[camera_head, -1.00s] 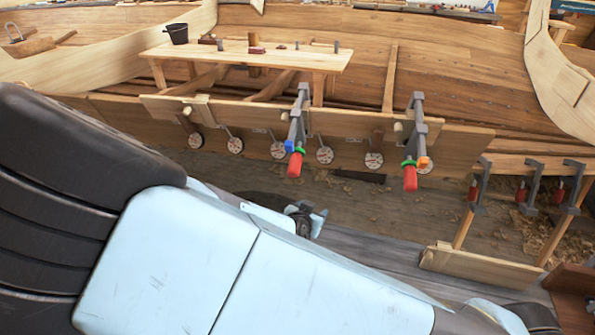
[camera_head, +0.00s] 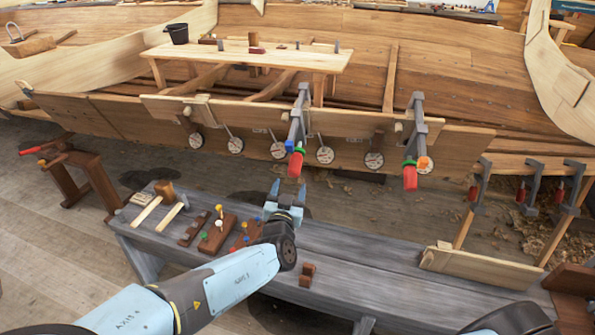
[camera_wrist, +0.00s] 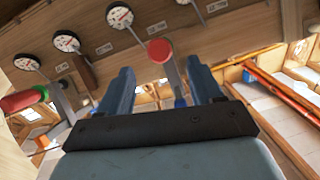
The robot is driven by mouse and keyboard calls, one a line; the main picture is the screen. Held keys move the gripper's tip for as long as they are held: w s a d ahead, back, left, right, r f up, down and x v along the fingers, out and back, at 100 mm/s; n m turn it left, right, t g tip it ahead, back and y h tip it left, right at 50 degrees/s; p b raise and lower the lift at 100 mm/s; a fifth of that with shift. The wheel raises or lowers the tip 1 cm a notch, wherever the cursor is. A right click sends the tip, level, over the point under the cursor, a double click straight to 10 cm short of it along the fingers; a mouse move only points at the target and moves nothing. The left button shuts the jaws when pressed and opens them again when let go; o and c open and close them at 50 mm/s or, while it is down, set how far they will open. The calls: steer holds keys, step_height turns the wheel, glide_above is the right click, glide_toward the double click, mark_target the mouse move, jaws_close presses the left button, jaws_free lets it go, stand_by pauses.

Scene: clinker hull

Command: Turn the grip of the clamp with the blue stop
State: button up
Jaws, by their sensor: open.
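The clamp with the blue stop (camera_head: 289,146) hangs on the hull's lower plank, left of a second clamp. Its red grip (camera_head: 295,164) points down, with a green ring above it. My gripper (camera_head: 289,188) is open and empty, with its two blue-grey fingers pointing up toward this grip from just below it in the picture. In the wrist view a red grip (camera_wrist: 159,50) shows nearly end-on between the fingertips, with a bit of blue (camera_wrist: 180,102) below it. No contact is clear. The second clamp has an orange stop (camera_head: 425,163) and a red grip (camera_head: 410,179).
Round dials (camera_head: 325,155) line the plank around the clamps. Smaller clamps (camera_head: 533,185) stand at right. In the wrist view another red grip (camera_wrist: 22,101) is at the left.

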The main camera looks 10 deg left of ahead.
mark_target(293, 174)
steer(key=w, duration=0.9)
steer(key=shift+a, duration=0.35)
steer(key=shift+c, duration=0.4)
steer(key=c, duration=0.9)
steer(key=shift+o, duration=0.3)
steer(key=shift+d, duration=0.5)
steer(key=shift+a, duration=0.2)
steer(key=shift+c, duration=0.5)
steer(key=shift+a, duration=0.2)
steer(key=shift+s+a, duration=0.1)
steer(key=shift+n+h, duration=0.3)
steer(key=shift+n, duration=0.1)
